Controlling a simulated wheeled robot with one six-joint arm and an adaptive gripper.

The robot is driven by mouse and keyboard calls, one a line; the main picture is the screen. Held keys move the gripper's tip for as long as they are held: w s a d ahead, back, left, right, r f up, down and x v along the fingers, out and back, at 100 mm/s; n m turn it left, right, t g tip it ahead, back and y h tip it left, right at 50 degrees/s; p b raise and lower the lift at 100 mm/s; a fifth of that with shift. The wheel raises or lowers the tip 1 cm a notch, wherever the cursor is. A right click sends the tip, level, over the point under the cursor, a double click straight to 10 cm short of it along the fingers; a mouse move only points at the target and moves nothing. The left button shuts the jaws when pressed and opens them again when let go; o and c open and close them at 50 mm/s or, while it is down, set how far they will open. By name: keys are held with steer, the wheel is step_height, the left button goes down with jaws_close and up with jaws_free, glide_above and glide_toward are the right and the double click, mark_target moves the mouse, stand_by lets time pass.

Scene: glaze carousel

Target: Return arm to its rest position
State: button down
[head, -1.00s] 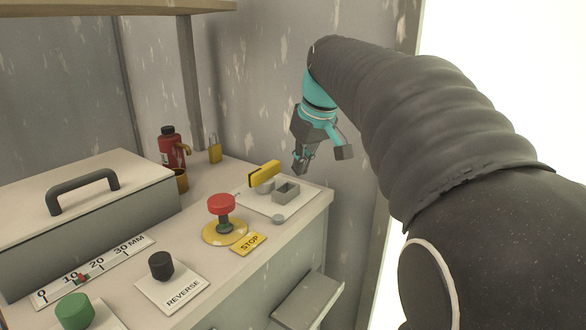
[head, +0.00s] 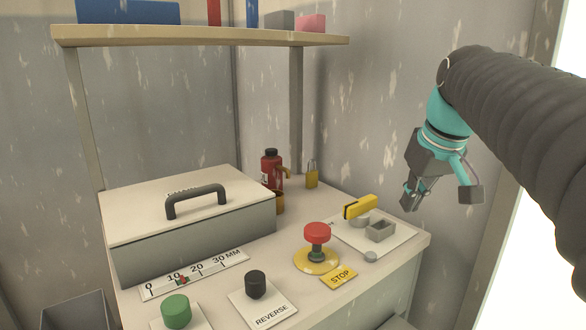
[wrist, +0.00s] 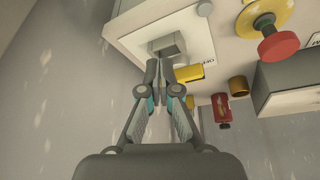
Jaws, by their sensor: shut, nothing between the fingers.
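My gripper (head: 411,203) hangs in the air near the right end of the bench in the head view, at the end of my raised arm. In the wrist view my gripper (wrist: 158,75) has its fingers together with nothing between them. Behind the fingertips in that view is a white plate (wrist: 188,48) with a grey square block (wrist: 167,45) and a yellow lever (wrist: 188,73). The gripper looks apart from these things.
The bench holds a red stop button (head: 317,233), a black reverse knob (head: 255,284), a green knob (head: 176,311), a lidded box (head: 190,245), a red bottle (head: 271,170) and a yellow padlock (head: 312,175). A shelf (head: 200,36) runs above. A wall stands behind the gripper.

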steer(key=s+a+f+m, duration=0.1)
steer(key=s+a+f, duration=0.2)
steer(key=s+f, duration=0.5)
steer(key=s+a+f+t, duration=0.1)
steer(key=s+a+f, duration=0.2)
steer(key=s+f, duration=0.5)
step_height(320, 180, down, 4)
steer(key=shift+s+a+f+m+h, duration=0.1)
steer(key=shift+s+a+m+h, duration=0.2)
steer(key=shift+s+m, duration=0.1)
steer(key=shift+d, duration=0.1)
